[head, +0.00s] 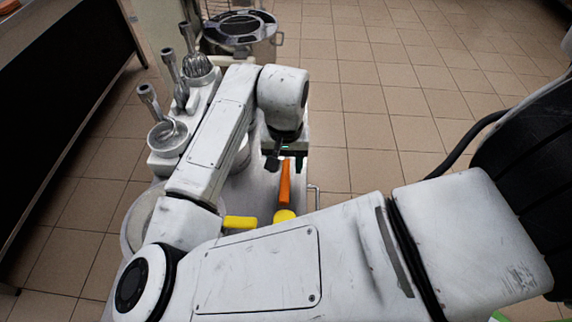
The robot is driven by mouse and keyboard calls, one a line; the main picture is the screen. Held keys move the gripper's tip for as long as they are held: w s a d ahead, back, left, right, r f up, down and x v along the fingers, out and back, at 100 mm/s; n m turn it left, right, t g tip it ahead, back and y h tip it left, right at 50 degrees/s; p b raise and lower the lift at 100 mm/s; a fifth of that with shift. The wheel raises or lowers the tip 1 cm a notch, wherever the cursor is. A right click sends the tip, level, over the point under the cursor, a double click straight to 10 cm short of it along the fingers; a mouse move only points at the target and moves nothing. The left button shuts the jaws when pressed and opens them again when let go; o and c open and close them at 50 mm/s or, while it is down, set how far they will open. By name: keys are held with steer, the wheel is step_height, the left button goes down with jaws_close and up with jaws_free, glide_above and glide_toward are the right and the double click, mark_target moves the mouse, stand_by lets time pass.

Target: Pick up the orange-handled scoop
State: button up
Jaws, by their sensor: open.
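The orange handle (285,183) of the scoop lies on a grey metal work surface (258,190), just below my gripper in the picture. The scoop's head is not clearly visible; my wrist or gripper may cover it. My gripper (284,164) is open and points down close to the handle's far end.
A yellow handle (240,222) and another yellow piece (284,215) lie close to the orange handle, partly behind my arm. A steel pot (240,30) stands beyond. Tiled floor (400,100) is clear right.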

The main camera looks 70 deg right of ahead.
mark_target(286, 175)
step_height(286, 175, down, 4)
steer(key=shift+f, duration=0.2)
jaws_close()
stand_by(0.5)
